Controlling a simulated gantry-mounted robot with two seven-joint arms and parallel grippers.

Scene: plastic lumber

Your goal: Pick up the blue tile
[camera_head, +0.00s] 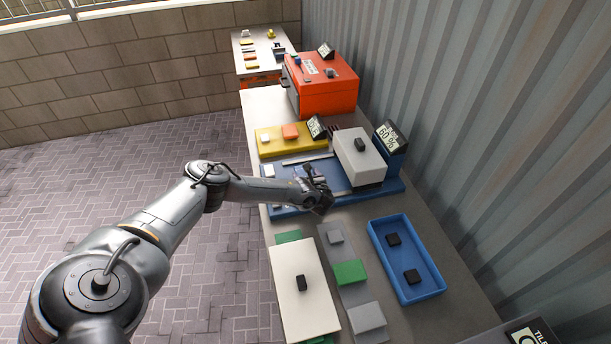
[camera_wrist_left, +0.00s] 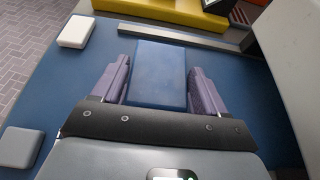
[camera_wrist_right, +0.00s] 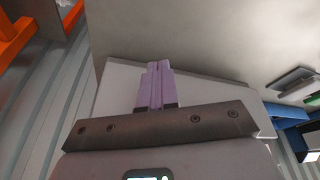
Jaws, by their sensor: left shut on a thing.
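The blue tile (camera_wrist_left: 158,72) is a flat rectangular block in the left wrist view. It sits between the two purple fingers of my left gripper (camera_head: 309,174), which is shut on its sides. The tile is over the blue base board (camera_head: 283,211); I cannot tell whether it still touches the board. In the head view the gripper and wrist mostly hide the tile. My right gripper (camera_wrist_right: 158,68) shows only in the right wrist view, with its fingers together and nothing visible between them.
A white block (camera_head: 359,154) and a blue stand with a display (camera_head: 391,140) are right of my left gripper. A yellow board (camera_head: 271,142) lies behind it. A blue tray (camera_head: 427,285) with black tiles and a cream board (camera_head: 303,290) are nearer. A red-orange box (camera_head: 325,92) stands farther back.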

